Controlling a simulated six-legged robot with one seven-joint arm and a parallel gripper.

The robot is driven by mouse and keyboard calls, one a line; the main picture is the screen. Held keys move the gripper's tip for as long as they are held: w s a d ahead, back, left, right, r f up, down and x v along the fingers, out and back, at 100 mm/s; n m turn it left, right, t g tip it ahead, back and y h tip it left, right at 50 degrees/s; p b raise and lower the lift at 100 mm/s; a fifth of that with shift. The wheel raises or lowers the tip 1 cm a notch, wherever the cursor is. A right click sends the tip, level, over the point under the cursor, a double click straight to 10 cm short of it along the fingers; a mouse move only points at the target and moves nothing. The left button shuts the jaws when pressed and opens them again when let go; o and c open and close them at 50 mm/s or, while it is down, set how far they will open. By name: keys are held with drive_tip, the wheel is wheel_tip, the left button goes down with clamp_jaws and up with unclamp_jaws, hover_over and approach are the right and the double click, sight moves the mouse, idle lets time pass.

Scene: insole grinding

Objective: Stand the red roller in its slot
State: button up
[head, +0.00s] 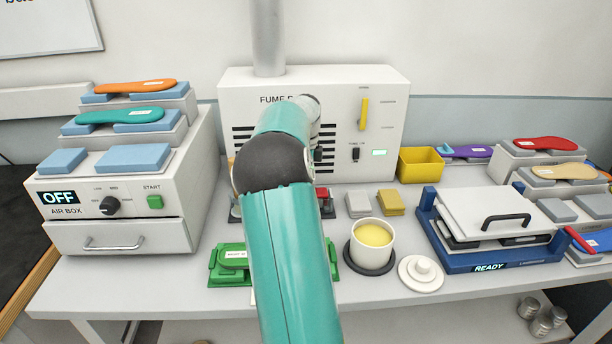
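A red, handle-like piece (579,240) lies tilted at the right edge, by the blue holder beside the laminator; I cannot tell for sure that it is the red roller. A second small red piece (325,194) shows just right of my arm, mostly hidden, near the fume box. No roller slot can be made out clearly. My teal arm rises through the middle of the head view and bends down behind its own elbow. My gripper is hidden behind the arm, so its fingers and anything in them do not show.
A white pot (371,243) with yellow contents stands on a dark pad, its lid (421,273) beside it. The blue laminator (490,255) reads READY. A green fixture (229,263) is partly behind my arm. The air box (120,205) stands left, the yellow bin (420,165) at the back.

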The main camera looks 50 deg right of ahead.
drive_tip(key=o, duration=1.1)
drive_tip(key=shift+o, duration=0.4)
drive_tip(key=shift+o, duration=0.7)
drive_tip(key=shift+r, duration=3.45)
